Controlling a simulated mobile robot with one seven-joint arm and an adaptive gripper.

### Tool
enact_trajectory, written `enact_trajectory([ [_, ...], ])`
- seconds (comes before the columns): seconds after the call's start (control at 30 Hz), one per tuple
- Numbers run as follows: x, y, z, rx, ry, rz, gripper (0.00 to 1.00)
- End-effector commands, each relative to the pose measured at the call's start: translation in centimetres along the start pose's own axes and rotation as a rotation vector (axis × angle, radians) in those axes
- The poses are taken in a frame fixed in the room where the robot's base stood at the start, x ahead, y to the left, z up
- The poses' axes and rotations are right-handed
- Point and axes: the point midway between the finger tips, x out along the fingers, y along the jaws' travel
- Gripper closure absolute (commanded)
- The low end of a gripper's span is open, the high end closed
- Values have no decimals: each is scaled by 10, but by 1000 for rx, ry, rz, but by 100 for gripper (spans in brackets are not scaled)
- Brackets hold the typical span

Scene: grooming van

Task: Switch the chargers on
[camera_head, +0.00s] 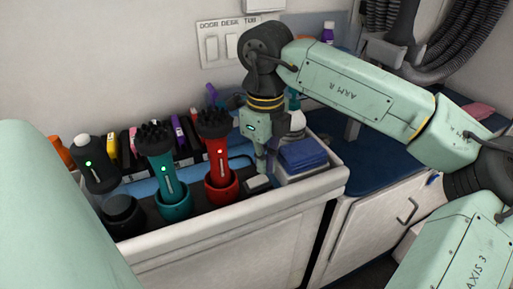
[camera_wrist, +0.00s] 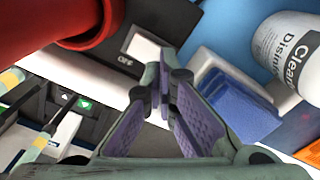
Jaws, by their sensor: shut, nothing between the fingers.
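A white rocker switch (camera_head: 258,183) sits on the counter beside the red charger cup. In the wrist view the switch (camera_wrist: 143,48) is set in a black plate with a label that seems to read OFF. A red brush-topped tool (camera_head: 219,160) stands in a red cup with a small light lit. A teal one (camera_head: 163,165) stands in a teal cup and shows a green light. A black tool (camera_head: 92,172) at the left also shows a green light. My gripper (camera_head: 260,173) points down right by the switch, shut and empty; whether it touches is unclear. Its fingertips (camera_wrist: 162,82) show just below the switch.
Folded blue cloths (camera_head: 303,153) lie in a white tray right of my gripper. A white spray bottle (camera_wrist: 290,50) stands behind them. A wall switch panel (camera_head: 222,45) reads DOOR DESK TUB. An empty black cup (camera_head: 122,215) stands front left.

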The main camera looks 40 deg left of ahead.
Motion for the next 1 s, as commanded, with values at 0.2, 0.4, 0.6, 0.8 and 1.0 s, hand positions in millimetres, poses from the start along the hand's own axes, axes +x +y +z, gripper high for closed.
enact_trajectory([
  [0.2,3,0,0,0,0,0,100],
  [0.4,6,0,0,0,0,0,100],
  [0.6,9,0,0,0,0,0,100],
  [0.8,12,0,0,0,1,0,100],
  [1.0,15,0,0,0,0,0,100],
])
